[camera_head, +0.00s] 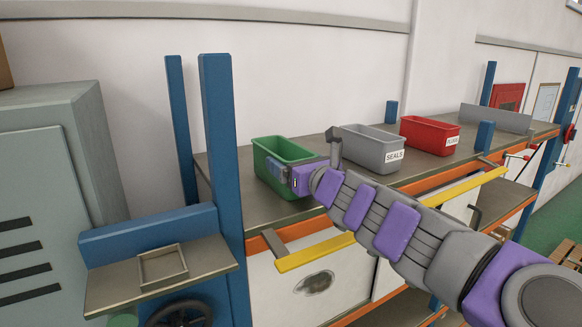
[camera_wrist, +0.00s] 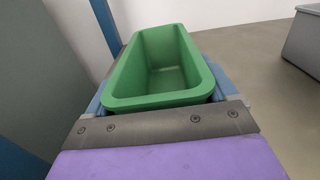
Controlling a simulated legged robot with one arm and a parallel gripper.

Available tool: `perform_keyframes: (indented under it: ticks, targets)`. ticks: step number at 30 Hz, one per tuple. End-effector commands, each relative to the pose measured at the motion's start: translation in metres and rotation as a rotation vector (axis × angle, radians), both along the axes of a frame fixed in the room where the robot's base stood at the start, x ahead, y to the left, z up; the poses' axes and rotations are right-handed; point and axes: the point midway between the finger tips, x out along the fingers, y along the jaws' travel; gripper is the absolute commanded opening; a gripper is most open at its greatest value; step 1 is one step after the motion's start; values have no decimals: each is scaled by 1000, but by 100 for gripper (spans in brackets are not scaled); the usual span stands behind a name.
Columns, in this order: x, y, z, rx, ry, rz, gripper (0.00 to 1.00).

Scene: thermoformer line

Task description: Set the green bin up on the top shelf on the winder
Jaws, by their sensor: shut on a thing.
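The green bin (camera_head: 262,157) is at the left end of the top shelf (camera_head: 310,208), left of the grey bin. It looks upright and empty. My gripper (camera_head: 289,178) reaches in from the right and is shut on the bin's near side. In the wrist view the green bin (camera_wrist: 157,66) lies straight ahead, with its near end between my jaws. The jaws and wrist hide part of its near end. I cannot tell whether its base touches the shelf.
A grey bin (camera_head: 368,152) labelled SEALS and a red bin (camera_head: 430,134) stand to the right. A blue post (camera_head: 221,150) rises left of the green bin. A yellow bar (camera_head: 315,252) runs along the front. A grey cabinet (camera_head: 60,170) stands far left.

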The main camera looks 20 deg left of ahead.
Motion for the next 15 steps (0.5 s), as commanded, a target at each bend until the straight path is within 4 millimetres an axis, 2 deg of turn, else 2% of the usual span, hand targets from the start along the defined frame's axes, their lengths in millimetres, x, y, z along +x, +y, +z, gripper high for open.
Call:
perform_keyframes:
  ticks: [8, 9, 13, 15]
  targets:
    - [0, 4, -4, -4, 1, 0, 46]
    - [0, 5, -4, -5, 2, 0, 88]
    - [0, 6, -3, -5, 2, 1, 100]
    - [0, 6, -3, -5, 2, 1, 100]
